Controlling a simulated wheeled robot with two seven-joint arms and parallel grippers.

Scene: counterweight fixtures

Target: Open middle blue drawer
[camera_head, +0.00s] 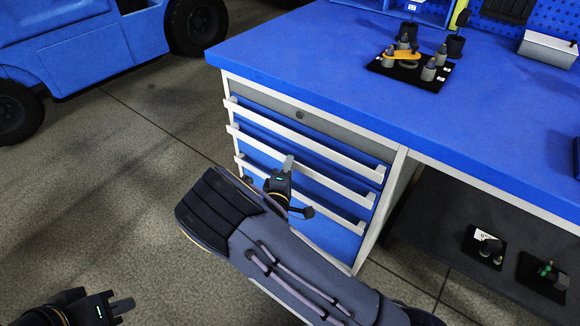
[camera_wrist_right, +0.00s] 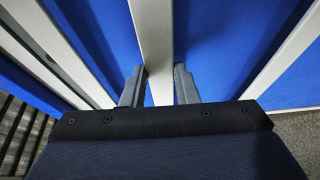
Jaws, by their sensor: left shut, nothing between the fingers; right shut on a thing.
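The blue drawer cabinet (camera_head: 318,255) stands under the left end of the workbench. It has three blue drawers with long pale bar handles. The middle handle (camera_head: 330,179) runs across the front, and its drawer looks closed or nearly so. My right gripper (camera_head: 289,163) is at this middle handle, left of its centre. In the right wrist view its two fingers (camera_wrist_right: 160,88) are shut on the pale handle bar (camera_wrist_right: 152,35), one on each side. My left gripper (camera_head: 122,305) is shut and empty at the lower left, over the floor, away from the cabinet.
The blue bench top (camera_head: 320,60) overhangs the drawers. It carries a black tray (camera_head: 385,71) with several grey pieces. A blue vehicle (camera_head: 90,50) stands at the upper left. Two dark plates with parts lie under the bench at right. The floor left of the cabinet is clear.

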